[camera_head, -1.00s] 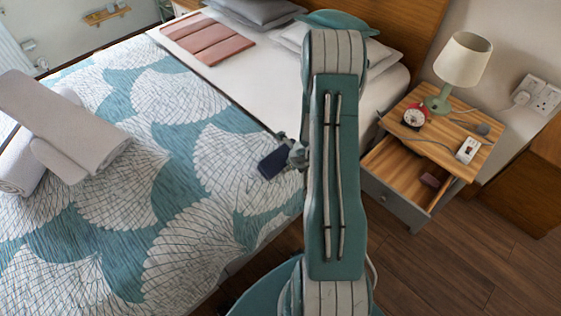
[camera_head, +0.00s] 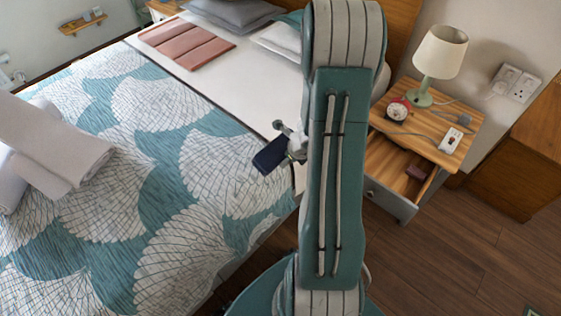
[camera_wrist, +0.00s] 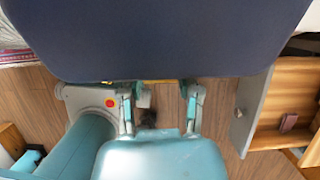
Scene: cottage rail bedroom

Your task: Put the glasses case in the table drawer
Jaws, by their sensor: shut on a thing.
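The glasses case (camera_head: 270,156) is dark navy. My gripper (camera_head: 291,150) is shut on it and holds it up in front of the bed's near right edge, left of my arm. In the wrist view the case (camera_wrist: 170,40) fills the top of the picture, with the fingers of my gripper (camera_wrist: 160,90) at its lower edge. The table drawer (camera_head: 387,168) is pulled open below the bedside table top (camera_head: 450,120). A small dark reddish item (camera_head: 416,171) lies inside it. The open drawer (camera_wrist: 262,115) also shows at the right of the wrist view.
A lamp (camera_head: 440,55), a red alarm clock (camera_head: 398,110) and a white socket block (camera_head: 450,140) stand on the table. The bed (camera_head: 150,180) with rolled towels (camera_head: 60,160) fills the left. Wooden floor (camera_head: 470,240) is clear at the right.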

